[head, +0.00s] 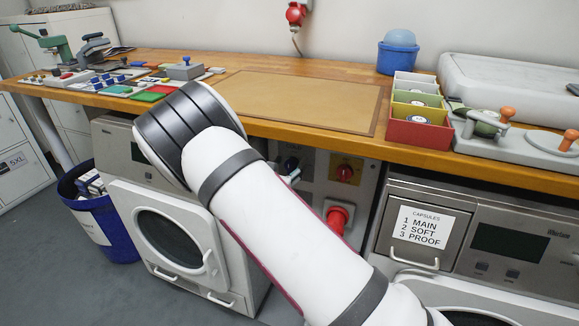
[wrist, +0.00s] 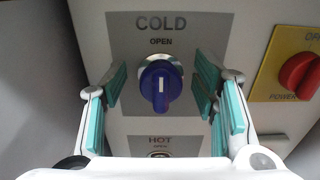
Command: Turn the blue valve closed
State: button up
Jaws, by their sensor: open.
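The blue valve (wrist: 161,88) is a round knob with a white mark, under the labels COLD and OPEN in the wrist view. Its white mark stands upright, in line with the OPEN label above it. My gripper (wrist: 161,92) is open, with one teal-padded finger on each side of the knob and visible space between the pads and the knob. In the head view my white arm covers much of the panel (head: 312,195). My gripper and the blue valve cannot be made out clearly there.
A HOT label (wrist: 159,141) sits below the valve. A red power knob (wrist: 299,72) on a yellow plate is to the right. In the head view, a red plug (head: 338,217) is lower on the panel, between a washer (head: 160,225) and another machine (head: 480,235). The wooden worktop (head: 270,125) overhangs the panel.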

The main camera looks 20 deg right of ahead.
jog(key=shift+w+d, duration=0.3)
jog(key=shift+w, duration=0.05)
jog(key=c, duration=1.1)
jog(key=shift+c, duration=0.2)
